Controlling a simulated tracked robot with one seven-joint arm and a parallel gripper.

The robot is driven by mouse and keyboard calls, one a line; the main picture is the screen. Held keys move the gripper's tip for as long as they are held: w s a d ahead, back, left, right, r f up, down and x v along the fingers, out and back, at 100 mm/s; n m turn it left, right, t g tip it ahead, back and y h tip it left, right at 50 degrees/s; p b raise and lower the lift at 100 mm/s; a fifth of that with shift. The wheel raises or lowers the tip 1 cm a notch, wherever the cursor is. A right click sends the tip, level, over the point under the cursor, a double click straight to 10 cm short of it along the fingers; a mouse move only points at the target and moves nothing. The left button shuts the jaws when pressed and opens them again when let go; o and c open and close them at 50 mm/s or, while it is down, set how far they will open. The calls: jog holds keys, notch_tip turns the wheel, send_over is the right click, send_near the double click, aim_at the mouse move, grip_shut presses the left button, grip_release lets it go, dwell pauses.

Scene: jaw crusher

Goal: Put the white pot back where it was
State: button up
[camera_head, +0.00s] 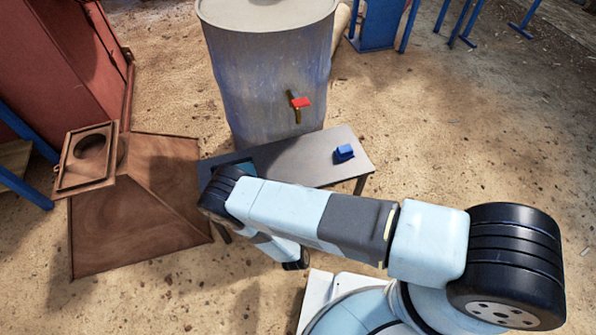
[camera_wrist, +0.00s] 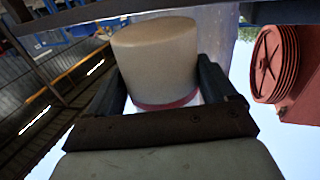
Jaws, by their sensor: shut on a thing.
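The white pot (camera_wrist: 155,62), an off-white cylinder with a reddish band at its near end, is between the two dark fingers of my gripper (camera_wrist: 163,78) in the wrist view. My gripper is shut on it. In the head view I cannot make out the pot or the fingers; my arm covers that area. My arm reaches left across the front of a small grey table (camera_head: 300,160). I cannot tell from these frames whether the pot touches any surface.
A large grey drum (camera_head: 268,85) with a red-handled tap (camera_head: 301,102) stands behind the table. A small blue object (camera_head: 344,153) lies on the table's right part. A rusty hopper-like piece (camera_head: 140,200) is at left. Open sandy ground lies to the right.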

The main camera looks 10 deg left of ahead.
jog(key=x, duration=1.7)
jog(key=shift+w, duration=0.3)
jog(key=o, duration=1.1)
jog(key=shift+s+f, duration=0.1)
jog(key=shift+f, duration=0.05)
jog(key=v, duration=1.2)
